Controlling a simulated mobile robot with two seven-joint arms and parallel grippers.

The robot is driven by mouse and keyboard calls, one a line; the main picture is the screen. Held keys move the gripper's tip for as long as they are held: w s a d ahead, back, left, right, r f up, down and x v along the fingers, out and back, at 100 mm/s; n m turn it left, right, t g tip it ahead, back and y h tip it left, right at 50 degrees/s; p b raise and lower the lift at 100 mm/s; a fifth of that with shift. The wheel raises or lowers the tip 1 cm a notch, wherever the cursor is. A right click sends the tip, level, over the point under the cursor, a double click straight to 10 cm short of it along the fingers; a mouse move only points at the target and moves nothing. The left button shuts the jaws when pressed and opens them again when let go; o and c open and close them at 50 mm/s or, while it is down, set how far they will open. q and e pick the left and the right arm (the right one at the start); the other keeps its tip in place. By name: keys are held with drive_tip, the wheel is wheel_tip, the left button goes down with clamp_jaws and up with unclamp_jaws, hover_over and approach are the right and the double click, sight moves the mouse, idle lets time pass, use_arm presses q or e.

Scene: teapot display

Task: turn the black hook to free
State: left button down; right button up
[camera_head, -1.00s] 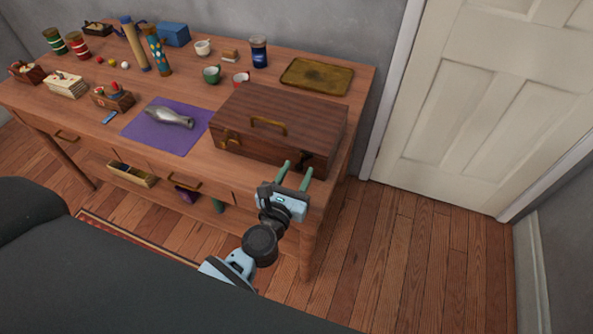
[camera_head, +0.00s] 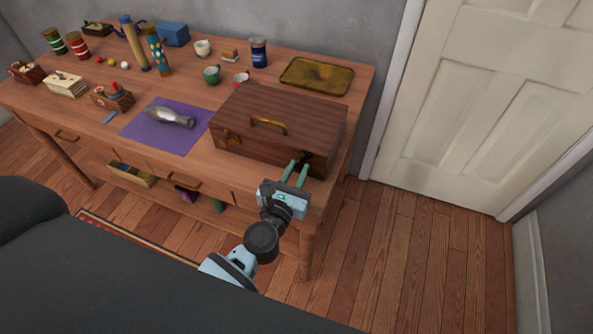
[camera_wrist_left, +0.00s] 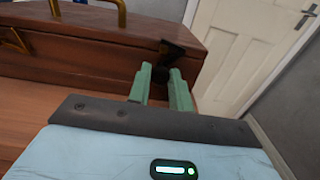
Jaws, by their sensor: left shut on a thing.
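A brown wooden case (camera_head: 240,120) lies shut near the front right of the table, with a brass handle (camera_head: 268,124) and a brass hook (camera_head: 228,138) at its left front. The black hook (camera_head: 306,157) is at the right of its front side. It also shows in the left wrist view (camera_wrist_left: 172,48), just beyond the fingers. My left gripper (camera_head: 296,165) is shut on the black hook, its green fingertips close together at the case front. The fingertips partly hide the hook in the head view. My right gripper is not in view.
A purple cloth (camera_head: 145,140) with a metal vase-like object (camera_head: 168,117) lies left of the case. A brass tray (camera_head: 316,76) and several cups stand behind it. The wooden table (camera_head: 195,92) ends just right of the case; a white door (camera_head: 460,90) is beyond.

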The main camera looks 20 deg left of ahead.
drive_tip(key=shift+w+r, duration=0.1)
use_arm(q)
drive_tip(key=m, duration=0.3)
drive_tip(key=shift+r+p, duration=0.1)
drive_tip(key=shift+p, duration=0.3)
drive_tip(key=m, duration=0.4)
drive_tip(key=shift+p, duration=0.4)
drive_tip(key=m+p, duration=0.1)
drive_tip(key=m, duration=0.3)
drive_tip(key=shift+m, duration=0.7)
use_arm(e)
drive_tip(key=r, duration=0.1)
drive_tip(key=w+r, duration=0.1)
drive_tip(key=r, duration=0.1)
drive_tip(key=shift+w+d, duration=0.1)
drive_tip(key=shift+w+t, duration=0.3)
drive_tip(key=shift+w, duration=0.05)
use_arm(q)
drive_tip(key=c, duration=1.3)
unclamp_jaws()
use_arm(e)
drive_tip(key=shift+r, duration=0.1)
